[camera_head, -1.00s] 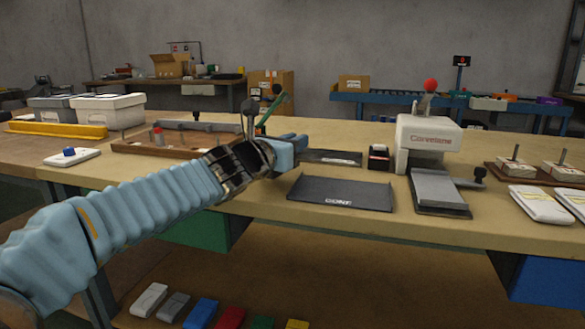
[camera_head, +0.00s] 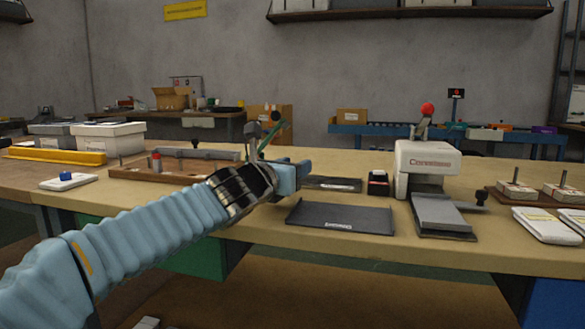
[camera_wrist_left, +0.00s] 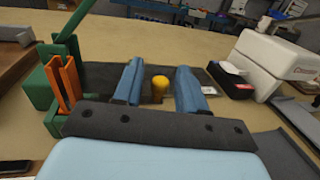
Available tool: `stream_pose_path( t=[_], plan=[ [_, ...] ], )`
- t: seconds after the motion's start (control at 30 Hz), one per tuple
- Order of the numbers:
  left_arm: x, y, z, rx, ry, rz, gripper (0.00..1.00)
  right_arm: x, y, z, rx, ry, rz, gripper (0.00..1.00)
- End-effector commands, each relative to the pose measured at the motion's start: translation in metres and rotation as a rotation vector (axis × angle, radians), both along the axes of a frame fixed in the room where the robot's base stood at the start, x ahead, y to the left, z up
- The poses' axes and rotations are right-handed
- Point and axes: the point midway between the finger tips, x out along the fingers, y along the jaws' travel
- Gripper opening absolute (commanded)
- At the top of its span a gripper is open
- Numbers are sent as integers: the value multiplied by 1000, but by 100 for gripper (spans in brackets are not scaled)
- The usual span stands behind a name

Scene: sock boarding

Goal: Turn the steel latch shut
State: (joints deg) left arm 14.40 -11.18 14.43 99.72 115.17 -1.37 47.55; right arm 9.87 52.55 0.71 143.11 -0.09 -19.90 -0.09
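My left gripper (camera_head: 298,173) reaches over the bench from the left; its blue fingers (camera_wrist_left: 158,80) also show in the left wrist view. They are apart, with a yellow knob (camera_wrist_left: 160,87) seen between them. I cannot tell whether they touch it. A green lever fixture (camera_head: 270,136) stands just behind my left wrist; its green and orange uprights (camera_wrist_left: 66,82) are left of the fingers in the wrist view. A dark plate (camera_head: 333,184) lies past the fingers. I cannot pick out the steel latch for certain. My right gripper is not in view.
A black tray (camera_head: 340,217) lies at the front of the bench. A white press (camera_head: 427,160) with a red knob and a small black box (camera_head: 378,184) stand to the right. A wooden board (camera_head: 165,174) with a grey bar lies to the left.

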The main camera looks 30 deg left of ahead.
Motion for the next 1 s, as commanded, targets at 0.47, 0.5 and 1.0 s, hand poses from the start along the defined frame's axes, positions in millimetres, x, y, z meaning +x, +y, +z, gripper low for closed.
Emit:
stream_pose_path(
  t=[0.47, 0.5, 1.0],
  plan=[
    [-49, -2, 5, 2, -2, 0, 41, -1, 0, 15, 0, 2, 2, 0],
    [-60, -2, 5, 1, -2, 0, 41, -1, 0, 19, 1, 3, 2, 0],
    [-138, -4, 0, 0, 0, -1, 41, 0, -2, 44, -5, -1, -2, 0]
  ],
)
